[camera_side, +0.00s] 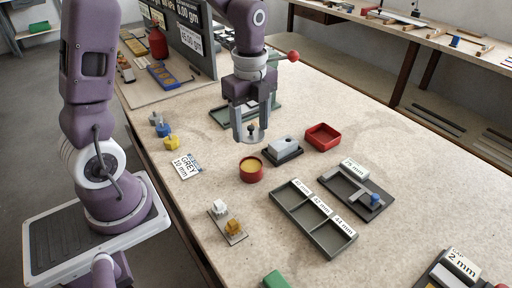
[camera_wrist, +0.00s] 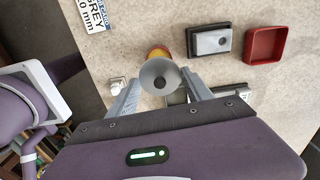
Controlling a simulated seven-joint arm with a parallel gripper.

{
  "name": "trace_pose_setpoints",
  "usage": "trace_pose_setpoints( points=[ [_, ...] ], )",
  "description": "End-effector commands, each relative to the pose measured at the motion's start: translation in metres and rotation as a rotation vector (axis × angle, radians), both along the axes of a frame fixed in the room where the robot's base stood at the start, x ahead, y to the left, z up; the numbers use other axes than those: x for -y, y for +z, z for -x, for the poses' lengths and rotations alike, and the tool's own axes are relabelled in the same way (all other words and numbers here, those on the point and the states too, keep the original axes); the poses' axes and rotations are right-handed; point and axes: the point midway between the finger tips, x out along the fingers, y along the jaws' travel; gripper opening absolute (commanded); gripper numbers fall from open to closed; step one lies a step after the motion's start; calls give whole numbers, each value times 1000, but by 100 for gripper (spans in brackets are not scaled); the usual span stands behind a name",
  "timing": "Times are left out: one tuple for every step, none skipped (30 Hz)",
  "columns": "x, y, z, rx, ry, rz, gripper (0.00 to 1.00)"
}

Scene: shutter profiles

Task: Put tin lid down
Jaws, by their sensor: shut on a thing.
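The tin lid is a pale grey disc with a dark knob (camera_side: 251,128), held between the fingertips of my gripper (camera_side: 252,135). In the wrist view the lid (camera_wrist: 159,77) sits between the two fingers (camera_wrist: 160,88), its round face toward the camera. The tin (camera_side: 251,171) is a small red round pot, yellow inside at its top, standing on the table just in front of and below the lid. In the wrist view the tin (camera_wrist: 158,50) shows partly behind the lid, which hides the rest. The lid is apart from the tin, up in the air.
A dark block with a grey top (camera_side: 283,150) and a red square tray (camera_side: 322,137) stand right of the tin. A grey three-part tray (camera_side: 313,217) lies nearer the front. A label card (camera_side: 187,165) and yellow pieces (camera_side: 171,143) are left.

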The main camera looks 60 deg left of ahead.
Motion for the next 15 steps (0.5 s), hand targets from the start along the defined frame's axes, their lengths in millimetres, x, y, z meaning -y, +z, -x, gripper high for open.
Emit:
trace_pose_setpoints(
  points=[
    [1,0,-1,-1,67,0,20],
    [1,-2,-3,-3,131,1,20],
    [2,-6,-5,-4,236,1,20],
    [2,-9,-7,-4,327,2,20],
    [3,-13,-9,-5,425,2,20],
    [4,-19,-11,-5,559,1,20],
    [4,-23,-13,-5,660,1,20],
    [5,-27,-15,-5,760,1,20],
    [6,-32,-18,-4,888,1,20],
    [6,-35,-19,-4,978,0,20],
    [7,-39,-21,-4,1064,0,20],
    [7,-43,-23,-3,1167,0,20],
    [8,-45,-24,-3,1237,1,20],
    [8,-48,-25,-3,1299,1,20],
    [9,-51,-26,-2,1367,1,20]
  ],
)
